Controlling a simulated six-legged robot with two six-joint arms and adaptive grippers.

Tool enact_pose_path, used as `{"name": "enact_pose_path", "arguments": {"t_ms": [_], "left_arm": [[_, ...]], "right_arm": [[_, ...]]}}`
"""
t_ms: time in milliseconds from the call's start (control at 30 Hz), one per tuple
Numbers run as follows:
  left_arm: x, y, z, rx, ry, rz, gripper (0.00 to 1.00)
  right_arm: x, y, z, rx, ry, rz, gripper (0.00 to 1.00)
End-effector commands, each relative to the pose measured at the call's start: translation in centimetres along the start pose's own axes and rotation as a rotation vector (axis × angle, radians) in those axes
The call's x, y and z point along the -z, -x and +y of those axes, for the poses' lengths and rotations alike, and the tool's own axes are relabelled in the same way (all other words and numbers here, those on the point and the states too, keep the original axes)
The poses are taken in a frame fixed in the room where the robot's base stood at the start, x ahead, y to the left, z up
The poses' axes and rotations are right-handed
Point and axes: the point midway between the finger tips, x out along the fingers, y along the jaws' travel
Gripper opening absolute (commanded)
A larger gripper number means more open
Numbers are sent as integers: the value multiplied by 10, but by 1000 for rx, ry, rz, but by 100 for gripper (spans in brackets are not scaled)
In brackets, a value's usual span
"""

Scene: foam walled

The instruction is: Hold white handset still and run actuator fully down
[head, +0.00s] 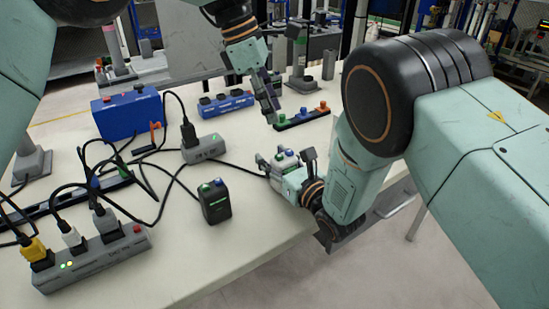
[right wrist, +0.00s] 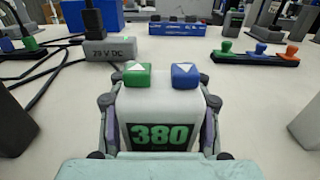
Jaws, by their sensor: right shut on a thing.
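The white handset (right wrist: 158,112) has a green and a blue arrow button on top and a green "380" on its face. It also shows in the head view (head: 283,158), partly hidden by my gripper. My right gripper (head: 288,168) is shut on its sides near the table's right edge, the buttons uncovered. My left gripper (head: 270,108) hangs above the table behind the handset, pointing down and apart from it. Its finger gap is not clear. A grey upright column (head: 300,62) on a flat base stands at the back; I cannot tell whether it is the actuator.
A black handset (head: 215,203) stands left of the white one. A grey power box (head: 204,150), a blue case (head: 126,116), a blue block (head: 226,104), a strip with coloured knobs (head: 302,118) and a power strip (head: 95,262) surround it. Black cables cross the left side.

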Motion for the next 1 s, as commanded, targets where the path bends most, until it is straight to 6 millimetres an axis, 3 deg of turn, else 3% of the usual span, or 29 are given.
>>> {"name": "enact_pose_path", "arguments": {"t_ms": [333,1000], "left_arm": [[0,0,0,0,0,0,38],[0,0,0,0,0,0,38]], "right_arm": [[0,0,0,0,0,0,10],[0,0,0,0,0,-1,2]]}}
